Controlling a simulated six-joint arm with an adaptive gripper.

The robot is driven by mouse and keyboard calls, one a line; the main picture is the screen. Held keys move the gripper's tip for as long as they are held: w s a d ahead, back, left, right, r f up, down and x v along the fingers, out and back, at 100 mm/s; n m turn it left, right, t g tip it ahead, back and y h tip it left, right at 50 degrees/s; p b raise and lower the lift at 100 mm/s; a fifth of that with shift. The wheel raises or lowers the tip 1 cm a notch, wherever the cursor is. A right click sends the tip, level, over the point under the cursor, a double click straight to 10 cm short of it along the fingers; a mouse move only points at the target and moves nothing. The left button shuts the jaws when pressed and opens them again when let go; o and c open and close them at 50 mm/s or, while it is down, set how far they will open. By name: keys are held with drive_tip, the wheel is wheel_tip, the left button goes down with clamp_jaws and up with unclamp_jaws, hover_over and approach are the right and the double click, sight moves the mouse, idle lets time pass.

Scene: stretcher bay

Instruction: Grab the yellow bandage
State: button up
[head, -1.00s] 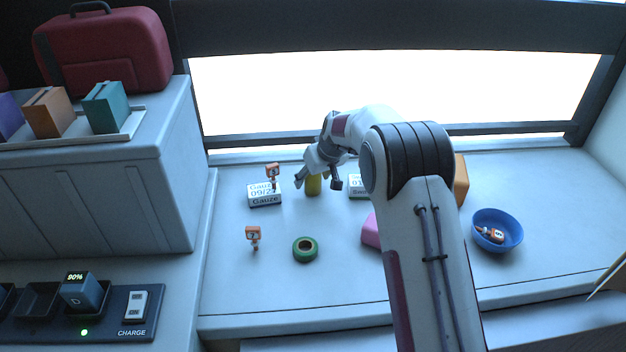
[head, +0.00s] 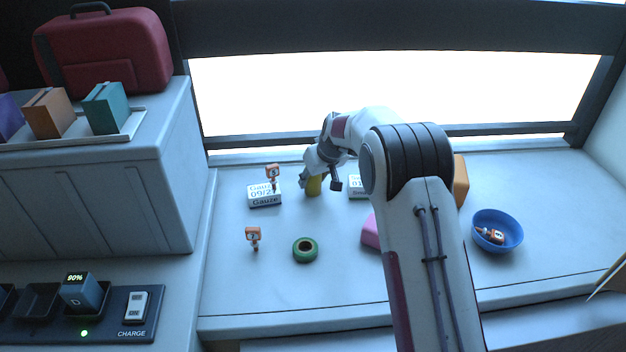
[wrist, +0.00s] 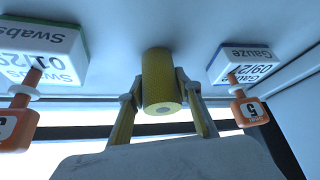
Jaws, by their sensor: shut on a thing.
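The yellow bandage (head: 314,186) is a roll standing on the counter near the window, partly covered by my gripper in the head view. In the wrist view the yellow bandage (wrist: 161,80) sits between the two fingers, its round end with a grey core facing the camera. My gripper (wrist: 162,100) is shut on it, with a finger against each side. In the head view my gripper (head: 318,184) reaches down around the roll. I cannot tell any gap between the roll and the counter.
A gauze box (head: 265,200) with an orange-tagged item (head: 273,172) stands left of the roll; a swabs box (wrist: 45,50) stands on its other side. A green tape roll (head: 305,250), a pink block (head: 370,232) and a blue bowl (head: 497,230) lie nearer.

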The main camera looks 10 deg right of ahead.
drive_tip(key=shift+r, duration=0.15)
drive_tip(key=shift+r, duration=4.85)
drive_tip(key=shift+d, duration=0.1)
